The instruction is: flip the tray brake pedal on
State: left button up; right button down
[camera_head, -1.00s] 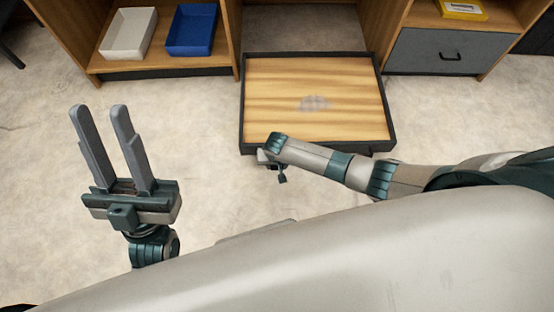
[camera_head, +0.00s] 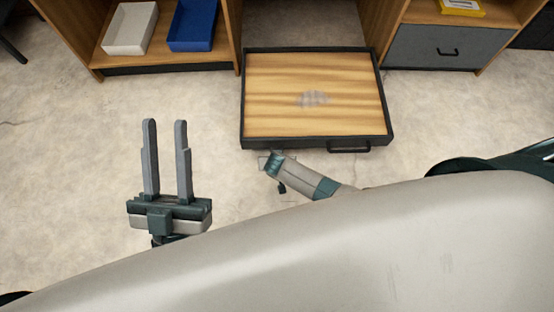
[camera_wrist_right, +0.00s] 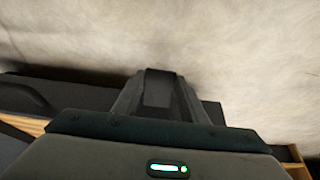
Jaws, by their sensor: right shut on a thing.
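A wooden tray with a dark rim (camera_head: 257,146) stands pulled out of the middle cabinet bay. Its dark front also shows in the right wrist view (camera_wrist_right: 85,89). My right gripper (camera_wrist_right: 158,82) is at the tray's front left corner in the head view. In the right wrist view its fingers are shut on a small dark block, which looks like the tray brake pedal (camera_wrist_right: 158,90). The pedal cannot be made out in the head view, and its on or off position cannot be told. My left gripper (camera_head: 165,122) is open and empty, above the floor left of the tray.
A dark handle (camera_head: 349,147) is on the tray front's right side. A white bin (camera_head: 129,28) and a blue bin (camera_head: 193,25) sit on the left shelf. A grey drawer (camera_head: 433,47) is at right. The floor left of the tray is clear.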

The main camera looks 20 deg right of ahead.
jog(key=shift+f+t, duration=0.3)
pick_arm(q)
jog(key=shift+w+a+r+t+b, duration=0.15)
jog(key=shift+a+r+t, duration=0.1)
jog(key=shift+r+t, duration=0.15)
jog(key=shift+s+a+r+t+b, duration=0.1)
jog(key=shift+a+r+t, duration=0.15)
jog(key=shift+r, duration=0.25)
jog(key=shift+w+a+r+t+b, duration=0.15)
jog(key=shift+a+r+t, duration=0.1)
jog(key=shift+r+t, duration=0.15)
pick_arm(e)
jog(key=shift+t, duration=0.3)
jog(key=c, duration=1.1)
grip_release()
pick_arm(q)
jog(key=shift+f, duration=0.1)
jog(key=shift+d, duration=0.1)
